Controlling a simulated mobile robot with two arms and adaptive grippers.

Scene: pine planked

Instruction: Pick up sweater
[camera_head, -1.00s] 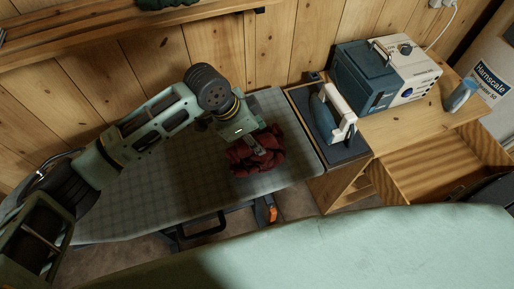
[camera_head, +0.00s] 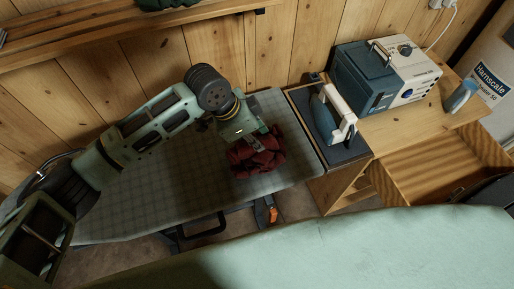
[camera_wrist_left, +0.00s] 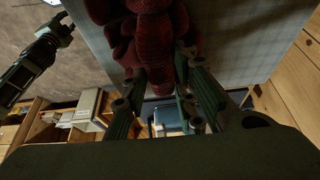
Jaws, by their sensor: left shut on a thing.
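The dark red sweater (camera_head: 257,155) is a crumpled bundle on the right part of the checked ironing board (camera_head: 150,196). My left gripper (camera_head: 254,143) comes down on it from above and is shut on its cloth. In the left wrist view the sweater (camera_wrist_left: 150,35) hangs between and beyond the fingers of my left gripper (camera_wrist_left: 160,85), with folds bulging on both sides. Whether the sweater's underside touches the board is hard to tell. My right gripper does not show in the head view.
An iron (camera_head: 333,115) stands on a dark pad right of the board. A blue and white machine (camera_head: 385,75) and a grey-blue bottle (camera_head: 461,96) stand on the wooden bench. An open drawer (camera_head: 440,160) juts out below. The plank wall (camera_head: 150,75) closes the back.

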